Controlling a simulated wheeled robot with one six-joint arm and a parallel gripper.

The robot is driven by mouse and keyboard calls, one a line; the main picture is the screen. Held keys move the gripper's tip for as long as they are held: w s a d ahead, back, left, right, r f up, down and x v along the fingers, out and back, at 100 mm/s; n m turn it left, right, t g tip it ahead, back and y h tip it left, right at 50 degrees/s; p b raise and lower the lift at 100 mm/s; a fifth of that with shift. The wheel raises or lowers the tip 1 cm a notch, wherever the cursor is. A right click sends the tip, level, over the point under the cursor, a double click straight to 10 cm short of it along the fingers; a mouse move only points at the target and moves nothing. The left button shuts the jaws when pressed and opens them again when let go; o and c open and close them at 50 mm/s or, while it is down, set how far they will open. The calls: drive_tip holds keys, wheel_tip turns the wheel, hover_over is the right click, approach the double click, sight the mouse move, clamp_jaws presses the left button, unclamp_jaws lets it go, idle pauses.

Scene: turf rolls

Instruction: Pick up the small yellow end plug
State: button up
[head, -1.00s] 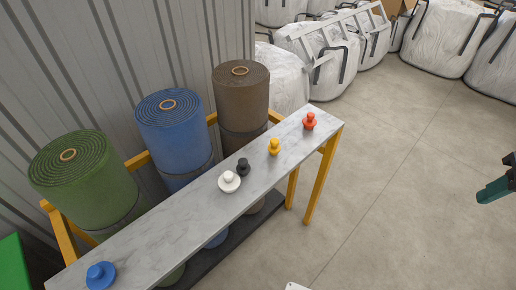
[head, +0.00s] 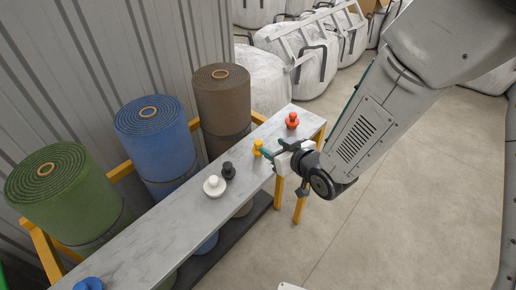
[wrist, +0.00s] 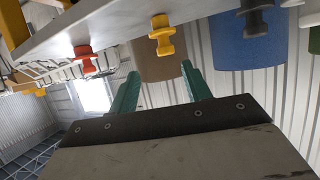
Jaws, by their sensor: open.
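The small yellow end plug (head: 257,148) stands upright on the narrow grey shelf (head: 160,232), between the black plug and the red plug. My gripper (head: 271,152) is right beside it at the shelf's right edge, and its green fingers partly overlap it in the head view. In the wrist view the yellow plug (wrist: 161,36) is ahead of the two spread green fingers (wrist: 158,82), above the gap between them. The fingers are open with nothing between them. I cannot tell if a finger touches the plug.
A red plug (head: 292,121), a black plug (head: 229,170), a white plug (head: 214,186) and a blue plug (head: 89,284) stand on the same shelf. Green (head: 60,190), blue (head: 155,130) and brown (head: 222,100) turf rolls stand behind it. The floor at right is clear.

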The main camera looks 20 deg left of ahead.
sight(259, 142)
drive_tip(key=shift+a+f, duration=0.25)
drive_tip(key=shift+a, duration=0.2)
drive_tip(key=x, duration=0.7)
drive_tip(key=shift+s+a+f, duration=0.15)
drive_tip(key=shift+f, duration=0.1)
clamp_jaws()
